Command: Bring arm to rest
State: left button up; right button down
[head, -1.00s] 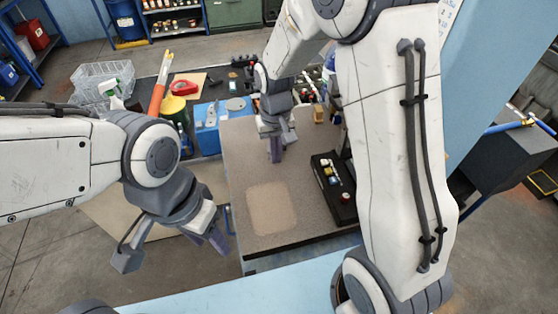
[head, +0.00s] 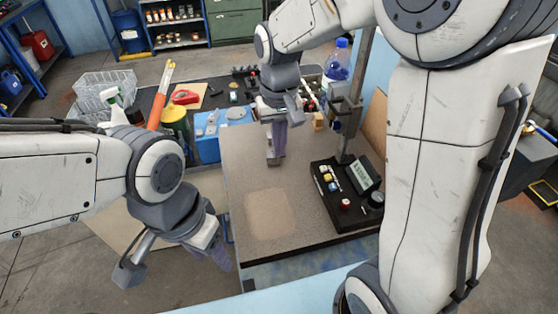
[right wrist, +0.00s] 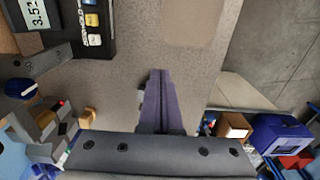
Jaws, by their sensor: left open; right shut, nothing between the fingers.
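My right gripper (head: 279,150) points down over the far part of the grey-brown bench top (head: 235,165). Its purple fingers are together with nothing between them; they also show in the right wrist view (right wrist: 157,82). My left gripper (head: 220,252) hangs open and empty in front of the bench's left edge, partly hidden by its own wrist. The large white links of my right arm (head: 430,150) fill the right side of the head view.
A black instrument box (head: 345,195) with a display and coloured buttons stands on the bench's right part, beside a metal stand (head: 346,110). A blue box (head: 208,130), yellow container (head: 175,118) and wire basket (head: 105,88) are behind left. The bench's front middle is clear.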

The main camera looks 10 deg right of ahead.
jog(key=s+a+f+n+b, duration=0.1)
jog(key=s+a+f+n, duration=0.1)
jog(key=s, duration=0.8)
jog(key=s+a+f+n+y+b, duration=0.1)
jog(key=s+a+n, duration=0.4)
jog(key=s, duration=0.5)
jog(key=shift+s+f+b, duration=0.3)
jog(key=shift+f+b, duration=0.3)
jog(key=shift+f, duration=0.15)
